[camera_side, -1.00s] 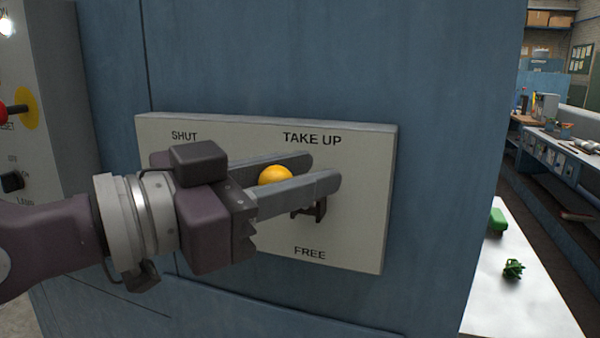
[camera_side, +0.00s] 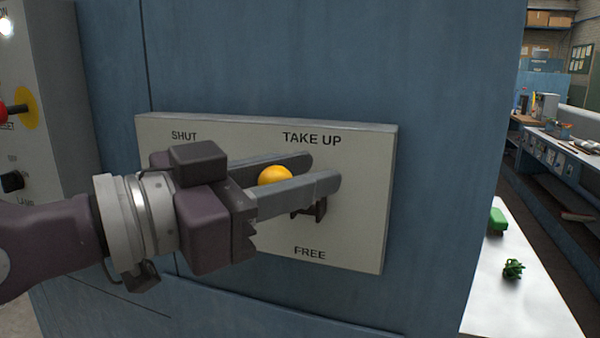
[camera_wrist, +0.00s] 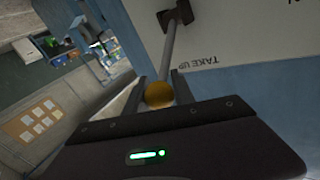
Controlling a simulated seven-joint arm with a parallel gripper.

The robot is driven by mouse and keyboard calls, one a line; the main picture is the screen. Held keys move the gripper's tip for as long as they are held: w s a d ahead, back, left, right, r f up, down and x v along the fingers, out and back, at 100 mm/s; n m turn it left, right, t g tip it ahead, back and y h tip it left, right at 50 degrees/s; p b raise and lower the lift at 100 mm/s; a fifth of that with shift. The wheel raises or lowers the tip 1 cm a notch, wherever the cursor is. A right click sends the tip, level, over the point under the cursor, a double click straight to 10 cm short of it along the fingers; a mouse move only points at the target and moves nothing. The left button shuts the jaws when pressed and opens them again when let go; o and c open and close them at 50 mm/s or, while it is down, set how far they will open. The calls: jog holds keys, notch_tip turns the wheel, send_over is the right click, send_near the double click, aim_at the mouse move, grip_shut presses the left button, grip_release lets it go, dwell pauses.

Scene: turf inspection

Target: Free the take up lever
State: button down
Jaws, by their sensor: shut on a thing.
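The take up lever has a yellow ball knob (camera_side: 275,176) and a dark pivot bracket (camera_side: 312,209) on a pale panel (camera_side: 350,235). The panel reads TAKE UP above the lever and FREE below it. My gripper (camera_side: 322,172) reaches in from the left with its fingers on either side of the knob, shut on the lever. In the wrist view the yellow knob (camera_wrist: 159,95) sits between the fingers, and a grey rod (camera_wrist: 169,50) runs from it to the dark bracket (camera_wrist: 175,17). The near finger hides part of the rod in the side view.
A SHUT label (camera_side: 184,135) is at the panel's upper left, with whatever lies below it hidden by my gripper. A grey box with a red knob (camera_side: 8,110) stands at far left. A white table (camera_side: 515,305) with green items is at right.

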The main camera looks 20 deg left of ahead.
jog(key=shift+s+f, duration=0.15)
jog(key=shift+f, duration=0.05)
notch_tip(320, 180, down, 6)
jog(key=s, duration=0.2)
jog(key=shift+s+r, duration=0.2)
jog(key=shift+s, duration=0.1)
jog(key=c, duration=2.2)
grip_release()
jog(key=shift+f, duration=0.6)
jog(key=c, duration=1.1)
grip_release()
jog(key=shift+r, duration=0.15)
jog(key=shift+w, duration=0.1)
jog(key=s+r, duration=0.1)
jog(key=r, duration=0.1)
jog(key=a+r, duration=0.1)
jog(key=r, duration=0.1)
jog(key=s+r, duration=0.1)
jog(key=r, duration=0.2)
jog(key=shift+s+a, duration=0.3)
jog(key=shift+a, duration=0.05)
